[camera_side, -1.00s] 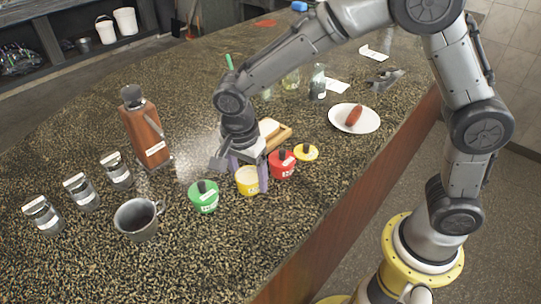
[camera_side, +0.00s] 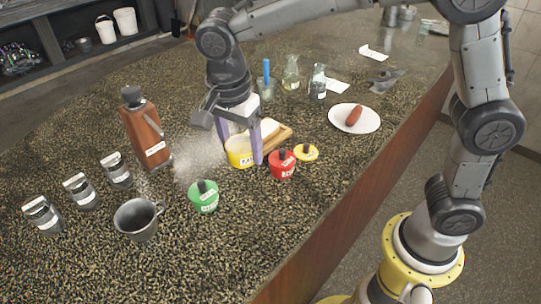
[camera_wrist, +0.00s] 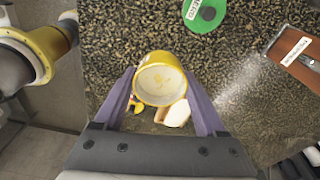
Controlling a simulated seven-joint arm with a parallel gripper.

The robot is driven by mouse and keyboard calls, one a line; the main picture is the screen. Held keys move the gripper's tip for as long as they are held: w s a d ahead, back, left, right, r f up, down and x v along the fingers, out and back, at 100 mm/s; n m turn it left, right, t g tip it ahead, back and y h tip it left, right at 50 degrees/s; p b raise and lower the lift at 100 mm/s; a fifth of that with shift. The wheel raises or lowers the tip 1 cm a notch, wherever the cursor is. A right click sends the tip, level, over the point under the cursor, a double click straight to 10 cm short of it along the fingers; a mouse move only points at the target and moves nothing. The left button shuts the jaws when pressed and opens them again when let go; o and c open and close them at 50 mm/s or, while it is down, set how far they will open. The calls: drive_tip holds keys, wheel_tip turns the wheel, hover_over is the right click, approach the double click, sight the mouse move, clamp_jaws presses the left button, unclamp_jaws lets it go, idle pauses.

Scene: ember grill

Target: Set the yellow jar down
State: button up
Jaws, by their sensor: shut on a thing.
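The yellow jar (camera_side: 239,152) is between the two purple fingers of my gripper (camera_side: 240,150), which is shut on it. The jar has no lid on and carries a white label. It appears raised off the counter and somewhat tilted. In the wrist view the yellow jar (camera_wrist: 160,80) shows its open mouth and pale inside, between the fingertips of my gripper (camera_wrist: 163,84). A yellow lid (camera_side: 306,152) with a dark knob lies on the counter to the right, beyond the red jar.
A red jar (camera_side: 283,165) stands just right of my gripper, and a green jar (camera_side: 203,196) stands in front to the left. A wooden board (camera_side: 279,138) with bread lies behind the jar. Counter between the green and red jars is clear.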

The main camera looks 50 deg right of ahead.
sight(251, 187)
wheel_tip(251, 187, up, 4)
drive_tip(key=shift+a+f, duration=0.15)
drive_tip(key=shift+f, duration=0.05)
drive_tip(key=shift+w+d+r, duration=0.1)
drive_tip(key=shift+d+r, duration=0.6)
drive_tip(key=shift+a+f, duration=0.75)
drive_tip(key=shift+f, duration=0.45)
drive_tip(key=f, duration=0.4)
drive_tip(key=d+f, duration=0.1)
drive_tip(key=f, duration=0.3)
drive_tip(key=d+f, duration=0.1)
drive_tip(key=f, duration=0.3)
drive_tip(key=shift+w+f, duration=0.1)
drive_tip(key=shift+f, duration=0.3)
wheel_tip(251, 187, up, 3)
drive_tip(key=shift+d+r, duration=0.1)
drive_tip(key=shift+r, duration=0.1)
drive_tip(key=s+d+r, duration=0.5)
drive_tip(key=s+r, duration=0.5)
drive_tip(key=s, duration=0.3)
drive_tip(key=shift+w+a+f, duration=0.25)
drive_tip(key=shift+w+f, duration=0.15)
drive_tip(key=shift+w, duration=0.3)
drive_tip(key=shift+w+a+f, duration=0.3)
drive_tip(key=shift+w+f, duration=0.1)
drive_tip(key=shift+w, duration=0.35)
drive_tip(key=shift+w+a+f, duration=0.25)
drive_tip(key=shift+w+f, duration=0.15)
drive_tip(key=shift+w, duration=0.3)
